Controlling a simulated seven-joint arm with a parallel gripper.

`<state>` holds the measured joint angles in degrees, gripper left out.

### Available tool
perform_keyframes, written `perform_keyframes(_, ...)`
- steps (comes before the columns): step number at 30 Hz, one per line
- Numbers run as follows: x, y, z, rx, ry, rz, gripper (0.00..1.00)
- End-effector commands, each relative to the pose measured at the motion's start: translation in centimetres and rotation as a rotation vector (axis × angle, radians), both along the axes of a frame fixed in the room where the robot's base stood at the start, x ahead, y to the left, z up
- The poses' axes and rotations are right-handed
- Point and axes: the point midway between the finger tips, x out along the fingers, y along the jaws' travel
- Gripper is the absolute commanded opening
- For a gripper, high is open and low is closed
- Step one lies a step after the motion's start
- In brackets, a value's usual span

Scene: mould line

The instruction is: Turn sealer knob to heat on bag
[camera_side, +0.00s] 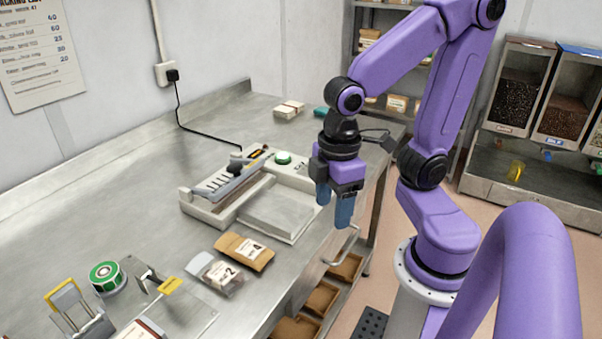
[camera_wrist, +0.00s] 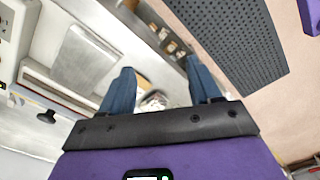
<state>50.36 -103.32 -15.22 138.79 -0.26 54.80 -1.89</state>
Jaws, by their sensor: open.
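The bag sealer (camera_side: 207,212) is a pale bench unit with a long slotted bar (camera_side: 228,180) and a flat grey plate (camera_side: 277,212) beside it. A green round knob or button (camera_side: 283,158) sits at its back end, and a small black knob (camera_side: 236,158) shows near the bar. I cannot tell which is the heat knob. A brown labelled bag (camera_side: 244,251) and a clear-fronted bag (camera_side: 216,273) lie in front of the sealer. My gripper (camera_side: 333,208) is open and empty, right of the sealer by the bench edge. The wrist view shows its fingers apart (camera_wrist: 158,82) and the plate (camera_wrist: 86,59) at left.
A green-and-white roll (camera_side: 107,278) and a yellow-tipped stand (camera_side: 76,303) are at front left. Small packs (camera_side: 288,109) lie behind the sealer. A black cord runs to the wall socket (camera_side: 172,75). Bins (camera_side: 347,267) sit below the bench edge. The bench's left is clear.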

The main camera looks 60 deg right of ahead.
Motion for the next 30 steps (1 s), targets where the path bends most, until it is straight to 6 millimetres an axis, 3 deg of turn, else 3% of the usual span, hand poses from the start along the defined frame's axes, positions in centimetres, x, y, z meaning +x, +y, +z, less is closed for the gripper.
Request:
perform_keyframes(8, 7.4, -2.9, 2.2, -0.011, -0.006, -0.265, 0.63)
perform_keyframes(18, 14.5, -10.3, 4.7, -0.031, -0.007, -0.58, 0.63)
perform_keyframes(24, 17.0, -16.3, 6.1, -0.042, -0.004, -0.766, 0.63)
perform_keyframes(30, 17.6, -21.7, 7.1, -0.051, 0.003, -0.914, 0.63)
